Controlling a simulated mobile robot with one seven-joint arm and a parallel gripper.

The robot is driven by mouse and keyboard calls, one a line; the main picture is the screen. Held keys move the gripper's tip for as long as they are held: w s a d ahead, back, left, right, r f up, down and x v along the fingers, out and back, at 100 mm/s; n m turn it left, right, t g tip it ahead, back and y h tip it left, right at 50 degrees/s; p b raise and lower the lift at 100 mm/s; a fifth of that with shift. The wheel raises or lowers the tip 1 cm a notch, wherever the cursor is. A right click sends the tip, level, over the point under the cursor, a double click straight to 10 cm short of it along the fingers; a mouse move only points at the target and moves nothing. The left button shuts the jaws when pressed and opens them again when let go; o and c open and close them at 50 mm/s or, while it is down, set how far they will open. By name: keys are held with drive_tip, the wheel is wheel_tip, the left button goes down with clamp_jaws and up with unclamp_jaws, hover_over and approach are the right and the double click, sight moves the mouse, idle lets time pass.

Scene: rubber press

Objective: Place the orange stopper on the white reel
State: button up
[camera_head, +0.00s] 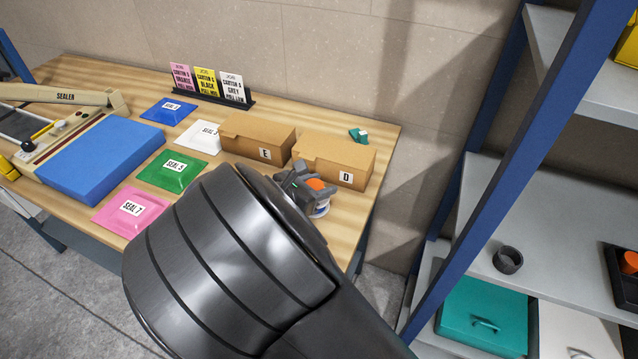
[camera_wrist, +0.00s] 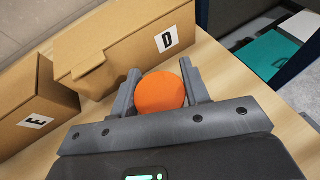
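The orange stopper (camera_head: 315,184) is between the fingers of my gripper (camera_head: 300,183) at the right front of the wooden table. In the wrist view the round orange stopper (camera_wrist: 160,92) fills the space between the two grey fingers of my gripper (camera_wrist: 162,88), with no clear gap on either side. Just below it in the head view, part of the white reel (camera_head: 322,211) shows, with a bluish edge. The stopper is above the reel; whether they touch is hidden. In the wrist view the reel is hidden.
Cartons D (camera_head: 335,158) and E (camera_head: 257,137) stand just behind my gripper. Coloured seal packets, such as the green one (camera_head: 172,172), and a sealer (camera_head: 65,100) lie to the left. A shelf rack (camera_head: 560,215) with a dark ring (camera_head: 508,260) stands at right.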

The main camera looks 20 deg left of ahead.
drive_tip(key=o, duration=0.4)
drive_tip(key=shift+r, duration=0.1)
drive_tip(key=v, duration=1.2)
drive_tip(key=shift+d+r, duration=0.1)
drive_tip(key=shift+r, duration=0.05)
drive_tip(key=shift+w, duration=0.1)
